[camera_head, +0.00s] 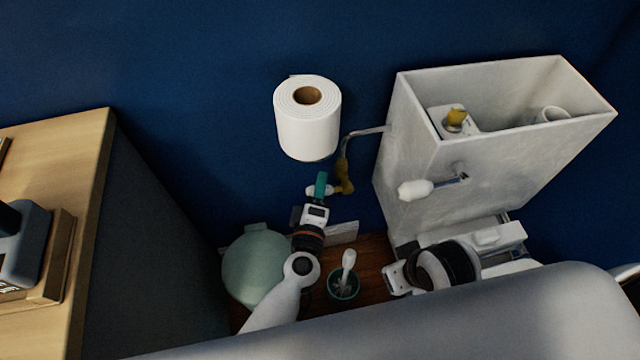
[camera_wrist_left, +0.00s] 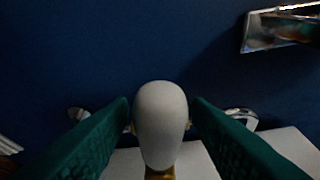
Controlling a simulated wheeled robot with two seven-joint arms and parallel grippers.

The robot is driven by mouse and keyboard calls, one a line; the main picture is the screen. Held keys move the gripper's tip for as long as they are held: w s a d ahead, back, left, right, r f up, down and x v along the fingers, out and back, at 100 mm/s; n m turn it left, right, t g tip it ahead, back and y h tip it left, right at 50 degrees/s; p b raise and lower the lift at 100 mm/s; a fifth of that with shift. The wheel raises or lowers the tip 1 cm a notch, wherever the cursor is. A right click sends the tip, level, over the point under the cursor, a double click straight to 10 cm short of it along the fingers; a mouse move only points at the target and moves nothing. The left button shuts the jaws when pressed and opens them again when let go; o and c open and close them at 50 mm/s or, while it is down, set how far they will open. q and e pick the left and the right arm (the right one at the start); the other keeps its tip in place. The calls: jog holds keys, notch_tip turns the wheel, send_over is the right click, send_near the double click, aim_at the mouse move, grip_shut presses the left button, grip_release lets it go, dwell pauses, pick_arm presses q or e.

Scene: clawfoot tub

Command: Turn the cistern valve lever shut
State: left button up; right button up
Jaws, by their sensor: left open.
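The cistern valve sits low on the wall, on the brass fitting (camera_head: 343,178) of the pipe left of the cistern (camera_head: 410,150). Its pale rounded lever knob (camera_head: 313,190) shows beside the teal fingers of my left gripper (camera_head: 321,182). In the left wrist view, the knob (camera_wrist_left: 161,122) stands on a brass stem between the two teal fingers of the left gripper (camera_wrist_left: 161,104). The fingers are open, one on each side of the knob. I cannot tell whether either touches it. My right wrist (camera_head: 445,264) shows low at right; its fingers cannot be made out.
A toilet roll (camera_head: 308,125) hangs above the valve. A green rounded bin (camera_head: 258,265) and a small pot with a brush (camera_head: 344,283) stand below. The pale tub rim (camera_head: 400,315) crosses the front. A white flush handle (camera_head: 415,189) sticks out of the cistern.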

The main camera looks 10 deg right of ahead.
pick_arm(q)
jog(key=shift+x, duration=0.9)
pick_arm(e)
jog(key=shift+f, duration=0.2)
pick_arm(q)
jog(key=shift+c, duration=0.5)
